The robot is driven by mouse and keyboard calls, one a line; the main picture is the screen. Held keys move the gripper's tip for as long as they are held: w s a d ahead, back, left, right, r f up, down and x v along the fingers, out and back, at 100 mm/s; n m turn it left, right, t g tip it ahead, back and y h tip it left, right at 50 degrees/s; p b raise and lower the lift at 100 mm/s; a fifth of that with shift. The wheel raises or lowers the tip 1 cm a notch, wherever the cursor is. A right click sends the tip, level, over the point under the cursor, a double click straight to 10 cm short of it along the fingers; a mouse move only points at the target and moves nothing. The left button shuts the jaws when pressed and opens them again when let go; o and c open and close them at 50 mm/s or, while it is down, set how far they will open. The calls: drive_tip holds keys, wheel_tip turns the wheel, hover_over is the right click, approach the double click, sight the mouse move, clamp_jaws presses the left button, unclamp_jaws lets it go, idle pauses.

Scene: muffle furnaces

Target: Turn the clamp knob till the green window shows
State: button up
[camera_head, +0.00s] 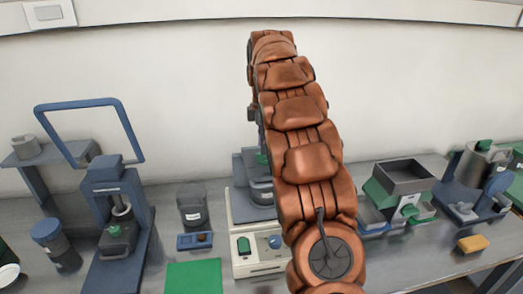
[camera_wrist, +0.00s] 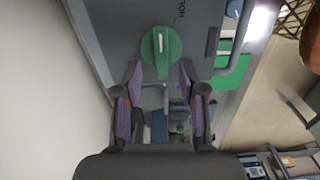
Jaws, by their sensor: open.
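A round green knob (camera_wrist: 161,53) with a raised grip bar and a pale mark is on a dark grey panel in the wrist view. I take it for the clamp knob. My gripper (camera_wrist: 160,74) is open, its two purple-padded fingers apart just below the knob in the picture. The fingers do not appear closed on it; contact is unclear. In the head view my arm hides the gripper and part of the grey device on the white base unit (camera_head: 240,204). I cannot make out a green window.
A green mat (camera_head: 194,277) and a dark jar (camera_head: 192,207) are left of the base unit. A blue press stand (camera_head: 145,215) is farther left.

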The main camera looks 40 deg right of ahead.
sight(265, 157)
drive_tip(key=shift+f+p, duration=0.35)
drive_tip(key=shift+f, duration=1)
clamp_jaws()
